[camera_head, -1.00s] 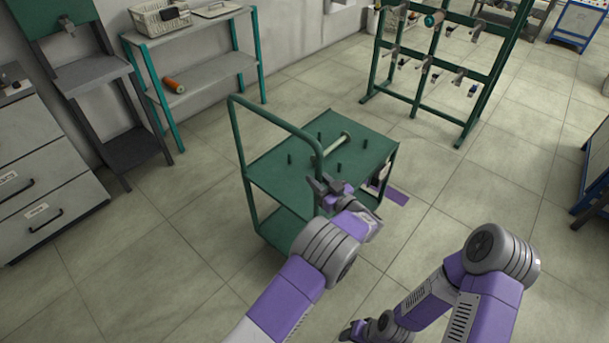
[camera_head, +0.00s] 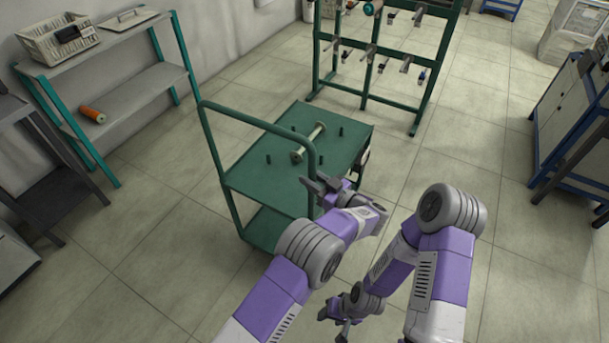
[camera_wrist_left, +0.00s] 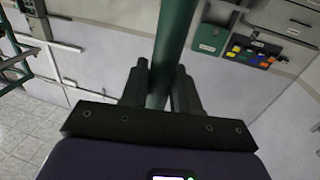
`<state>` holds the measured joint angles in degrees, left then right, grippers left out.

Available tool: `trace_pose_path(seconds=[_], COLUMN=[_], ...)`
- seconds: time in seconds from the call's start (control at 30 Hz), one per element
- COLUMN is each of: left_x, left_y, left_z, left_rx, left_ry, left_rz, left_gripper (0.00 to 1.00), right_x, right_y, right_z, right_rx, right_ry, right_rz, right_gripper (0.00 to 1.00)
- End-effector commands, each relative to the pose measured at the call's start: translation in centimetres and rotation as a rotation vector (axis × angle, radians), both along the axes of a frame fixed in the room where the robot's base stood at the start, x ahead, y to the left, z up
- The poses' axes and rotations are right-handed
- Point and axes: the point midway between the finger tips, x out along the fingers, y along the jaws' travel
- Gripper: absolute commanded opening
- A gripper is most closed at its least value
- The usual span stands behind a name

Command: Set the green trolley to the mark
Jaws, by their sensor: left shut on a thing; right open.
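The green trolley (camera_head: 262,180) stands on the tiled floor in the middle of the head view, with a tall push handle at its left. A pale bobbin (camera_head: 308,142) lies on its top among several short green pegs. My left gripper (camera_head: 318,184) is at the near handle post and shut on it. In the left wrist view the green post (camera_wrist_left: 174,50) runs up between the two fingers. My right gripper (camera_head: 338,318) is open and empty, low near the bottom of the head view. No floor mark shows now.
A green rack (camera_head: 392,52) with several spindles stands behind the trolley. A shelf (camera_head: 135,82) with a white basket (camera_head: 58,36) and an orange spool (camera_head: 93,114) is at left. A blue-framed bench (camera_head: 572,125) is at right. Floor (camera_head: 455,130) right of the trolley is clear.

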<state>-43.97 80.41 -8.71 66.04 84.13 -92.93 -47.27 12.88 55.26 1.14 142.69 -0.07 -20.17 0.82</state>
Motion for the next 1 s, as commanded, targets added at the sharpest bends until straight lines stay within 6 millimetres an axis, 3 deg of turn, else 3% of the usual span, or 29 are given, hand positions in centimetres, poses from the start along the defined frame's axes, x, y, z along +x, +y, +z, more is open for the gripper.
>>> trace_pose_path(seconds=[0.47,0.5,0.6,1.0], left_x=[-0.19,-0.19,-0.2,-0.42], left_y=[-0.1,-0.1,-0.13,-0.52], left_z=[0.0,0.0,0.0,-0.12], left_rx=[0.004,0.004,0.003,0.0], left_ry=[-0.001,-0.001,0.0,0.0], left_rz=[0.006,0.006,0.006,0.009], left_gripper=[0.0,0.32,0.47,0.48], right_x=[-0.02,-0.02,-0.02,0.0], right_y=[-0.01,-0.01,-0.01,0.0], right_z=[0.01,0.01,0.01,-0.23], right_rx=[0.0,0.0,0.0,0.0], right_ry=[0.0,0.0,0.0,0.0], right_rz=[0.0,0.0,0.0,0.0], right_gripper=[0.49,0.49,0.49,0.49])
